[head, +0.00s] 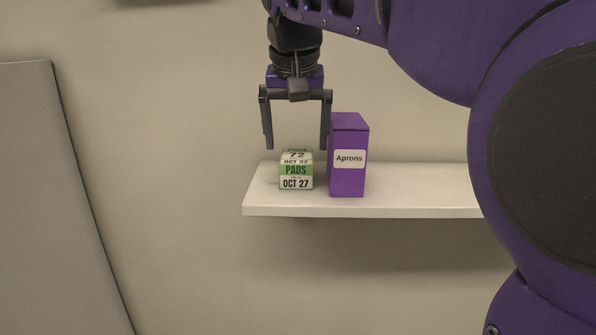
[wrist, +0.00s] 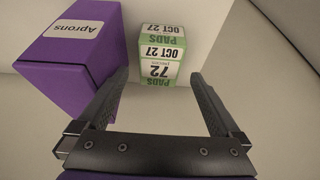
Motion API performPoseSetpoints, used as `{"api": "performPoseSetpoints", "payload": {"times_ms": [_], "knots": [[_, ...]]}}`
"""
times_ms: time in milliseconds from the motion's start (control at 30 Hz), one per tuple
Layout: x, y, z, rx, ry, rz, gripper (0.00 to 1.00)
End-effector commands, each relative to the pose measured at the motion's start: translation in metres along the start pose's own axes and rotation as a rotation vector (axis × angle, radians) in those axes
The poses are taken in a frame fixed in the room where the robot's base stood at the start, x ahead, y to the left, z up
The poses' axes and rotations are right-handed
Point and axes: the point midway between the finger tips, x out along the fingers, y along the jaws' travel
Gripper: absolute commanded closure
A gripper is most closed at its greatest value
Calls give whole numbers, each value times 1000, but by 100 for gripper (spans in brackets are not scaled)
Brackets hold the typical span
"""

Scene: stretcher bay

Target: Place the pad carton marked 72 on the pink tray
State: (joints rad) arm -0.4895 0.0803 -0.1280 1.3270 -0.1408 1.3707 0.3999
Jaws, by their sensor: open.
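The pad carton marked 72 (head: 296,171) is a small green and white box reading PADS and OCT 27. It stands near the left end of a white shelf. In the wrist view the carton (wrist: 160,55) lies ahead of the fingers, between their lines, with the 72 on its top face. My gripper (head: 296,146) is open and empty just above the carton, fingers pointing down. In the wrist view the open fingers (wrist: 163,80) show nothing between their tips that I can tell is gripped. The pink tray is not in view.
A tall purple Aprons box (head: 348,155) stands on the shelf (head: 420,190) just right of the carton, close to my gripper's right finger. It shows at upper left in the wrist view (wrist: 75,65). A grey panel (head: 50,200) stands at far left.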

Motion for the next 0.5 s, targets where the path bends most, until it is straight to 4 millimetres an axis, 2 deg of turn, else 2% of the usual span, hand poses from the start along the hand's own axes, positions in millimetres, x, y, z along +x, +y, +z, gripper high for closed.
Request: {"api": "performPoseSetpoints", "payload": {"times_ms": [200, 300, 500], "knots": [[37, 0, 1, 0, -5, 3, 0], [48, 0, 1, 0, -3, 2, 0], [55, 0, 0, 0, -1, 1, 0]]}}
